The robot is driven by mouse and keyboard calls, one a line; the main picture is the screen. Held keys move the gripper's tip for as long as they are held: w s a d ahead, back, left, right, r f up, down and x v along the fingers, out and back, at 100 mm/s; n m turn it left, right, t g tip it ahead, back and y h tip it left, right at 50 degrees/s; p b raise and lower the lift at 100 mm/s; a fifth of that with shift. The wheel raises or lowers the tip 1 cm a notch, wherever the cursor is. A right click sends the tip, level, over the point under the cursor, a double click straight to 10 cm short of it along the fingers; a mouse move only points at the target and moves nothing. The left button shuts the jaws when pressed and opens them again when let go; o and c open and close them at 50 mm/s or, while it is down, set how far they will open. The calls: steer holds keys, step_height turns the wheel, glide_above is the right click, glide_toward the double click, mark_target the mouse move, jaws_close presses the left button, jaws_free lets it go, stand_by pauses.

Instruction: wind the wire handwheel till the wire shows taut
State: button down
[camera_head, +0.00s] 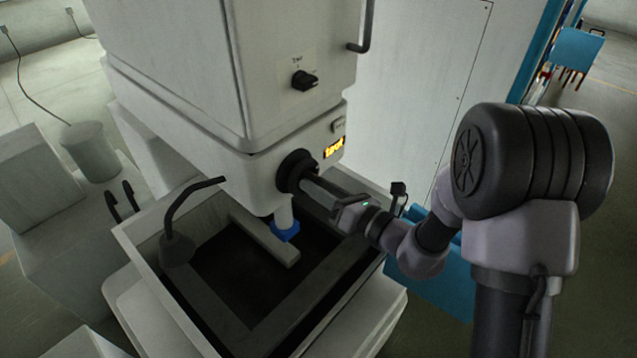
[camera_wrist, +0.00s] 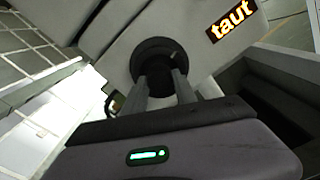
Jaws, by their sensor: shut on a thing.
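The black round wire handwheel (camera_head: 297,171) sits on the lower front of the white machine head. In the wrist view the handwheel (camera_wrist: 157,58) is straight ahead, between the fingertips. My gripper (camera_head: 312,180) is shut on the handwheel, and its two fingers (camera_wrist: 161,82) reach to the wheel's face from below. The display (camera_head: 333,148) is lit orange beside the wheel. In the wrist view the display (camera_wrist: 231,20) reads "taut". The part of the wheel under the fingers is hidden.
A black knob (camera_head: 304,80) is on the panel above. Below the head is an open tank (camera_head: 152,262) with a blue-tipped nozzle (camera_head: 287,233) and a bent black pipe (camera_head: 176,238). A blue bin (camera_head: 440,275) stands at the right, close to my arm.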

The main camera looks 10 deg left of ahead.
steer(key=shift+m, duration=0.3)
steer(key=c, duration=1)
jaws_free()
steer(key=b+v, duration=0.4)
steer(key=v, duration=1.3)
steer(key=shift+d, duration=0.25)
steer(key=shift+f, duration=0.1)
